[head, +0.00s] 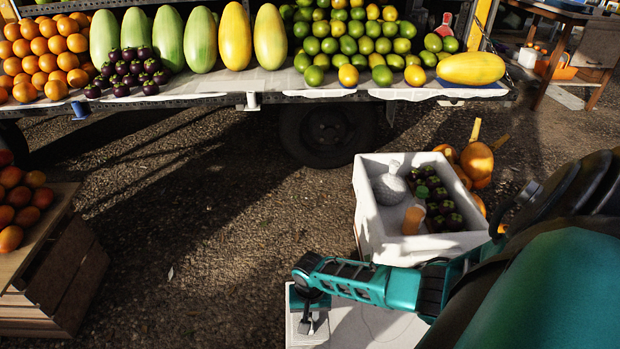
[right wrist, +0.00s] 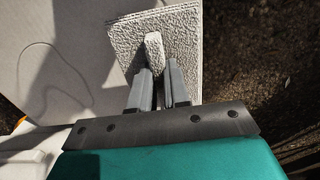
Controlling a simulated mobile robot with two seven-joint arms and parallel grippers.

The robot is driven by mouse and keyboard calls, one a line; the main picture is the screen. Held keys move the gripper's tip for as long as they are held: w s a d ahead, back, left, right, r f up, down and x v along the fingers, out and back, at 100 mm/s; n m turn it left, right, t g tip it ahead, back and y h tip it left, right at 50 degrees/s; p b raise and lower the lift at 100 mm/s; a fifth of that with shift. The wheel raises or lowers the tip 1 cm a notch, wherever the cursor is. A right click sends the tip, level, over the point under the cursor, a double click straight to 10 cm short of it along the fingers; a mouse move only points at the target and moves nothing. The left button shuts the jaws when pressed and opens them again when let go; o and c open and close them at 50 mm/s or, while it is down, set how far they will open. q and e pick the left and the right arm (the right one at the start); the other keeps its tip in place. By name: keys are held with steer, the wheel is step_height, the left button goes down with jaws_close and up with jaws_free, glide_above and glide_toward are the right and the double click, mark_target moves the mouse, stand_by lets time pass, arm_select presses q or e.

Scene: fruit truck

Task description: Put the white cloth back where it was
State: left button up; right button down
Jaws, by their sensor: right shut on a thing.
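The white cloth (right wrist: 125,40) is a folded, textured square in the right wrist view. It lies at the edge of a smooth white surface (right wrist: 50,70), with dark ground beyond it. My right gripper (right wrist: 157,75) is over the cloth, its fingers shut on a small raised fold of it. In the head view my right gripper (head: 307,325) points down at the left end of the white surface (head: 370,328). The cloth is hard to tell from that surface there. My left gripper is not in view.
A wooden crate (head: 60,275) of fruit stands at left. The fruit truck's shelf (head: 270,82) crosses the back. Open gravel lies between.

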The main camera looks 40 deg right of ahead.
step_height(320, 180, down, 4)
steer(key=shift+r+b, duration=0.1)
steer(key=shift+b, duration=1)
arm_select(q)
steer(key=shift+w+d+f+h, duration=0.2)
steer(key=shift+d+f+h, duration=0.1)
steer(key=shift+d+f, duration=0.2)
arm_select(e)
steer(key=c, duration=1.6)
jaws_free()
steer(key=o, duration=0.5)
